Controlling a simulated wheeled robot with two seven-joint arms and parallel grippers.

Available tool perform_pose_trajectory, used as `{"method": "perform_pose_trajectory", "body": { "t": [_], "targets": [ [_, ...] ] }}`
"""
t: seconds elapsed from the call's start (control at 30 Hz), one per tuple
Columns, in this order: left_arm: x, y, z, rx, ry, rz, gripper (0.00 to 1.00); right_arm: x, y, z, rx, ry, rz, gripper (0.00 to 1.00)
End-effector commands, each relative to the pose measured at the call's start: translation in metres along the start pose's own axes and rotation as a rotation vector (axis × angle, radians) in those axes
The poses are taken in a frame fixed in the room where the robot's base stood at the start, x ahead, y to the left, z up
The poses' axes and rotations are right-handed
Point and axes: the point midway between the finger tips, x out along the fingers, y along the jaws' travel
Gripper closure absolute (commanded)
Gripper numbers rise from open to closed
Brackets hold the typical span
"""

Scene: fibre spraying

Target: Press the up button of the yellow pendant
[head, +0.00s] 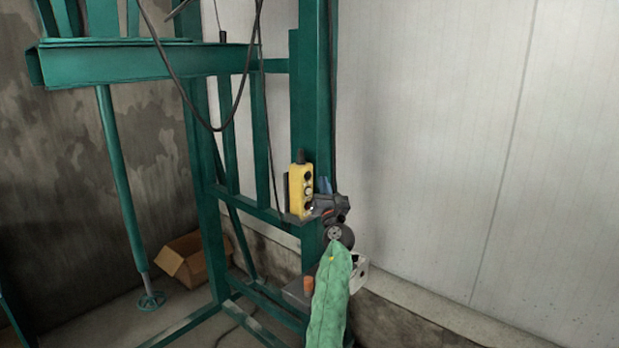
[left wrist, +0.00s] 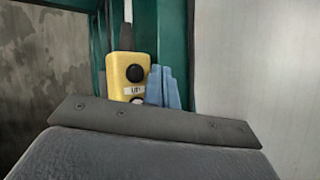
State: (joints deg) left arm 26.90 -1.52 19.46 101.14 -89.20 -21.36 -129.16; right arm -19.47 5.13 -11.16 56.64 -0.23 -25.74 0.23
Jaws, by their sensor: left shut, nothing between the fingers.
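The yellow pendant (head: 296,188) stands upright against the green post, with dark round buttons and a pale one on its face. In the left wrist view the yellow pendant (left wrist: 118,76) shows a black round button (left wrist: 135,73), a small label under it and part of a white button lower down. My left gripper (head: 314,208) is shut and empty, close to the right side of the pendant's lower part. I cannot tell whether it touches. A dark grey part of my gripper hides the pendant's bottom in the left wrist view. My right gripper is not in view.
A blue object (left wrist: 166,88), maybe gloves, hangs right beside the pendant. The green steel frame (head: 312,90) rises behind it, with black cables (head: 218,128) looping above. A cardboard box (head: 186,262) sits on the floor at left. A pale wall is at right.

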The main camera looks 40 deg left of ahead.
Motion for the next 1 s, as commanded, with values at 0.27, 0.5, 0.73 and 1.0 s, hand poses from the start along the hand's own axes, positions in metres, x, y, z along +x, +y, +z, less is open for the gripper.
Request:
{"method": "perform_pose_trajectory", "body": {
  "t": [0.27, 0.5, 0.73, 1.0],
  "targets": [
    [-0.015, -0.011, 0.012, -0.001, 0.0, -0.001, 1.0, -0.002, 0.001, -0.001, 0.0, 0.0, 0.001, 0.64],
    [-0.018, -0.013, 0.013, -0.001, 0.0, 0.0, 1.0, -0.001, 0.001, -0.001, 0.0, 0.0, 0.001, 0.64],
    [-0.018, -0.013, 0.013, 0.0, 0.0, 0.0, 1.0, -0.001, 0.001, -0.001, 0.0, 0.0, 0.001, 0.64],
    [-0.018, -0.013, 0.013, 0.0, 0.0, 0.0, 1.0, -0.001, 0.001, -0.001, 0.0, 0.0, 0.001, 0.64]
  ]
}}
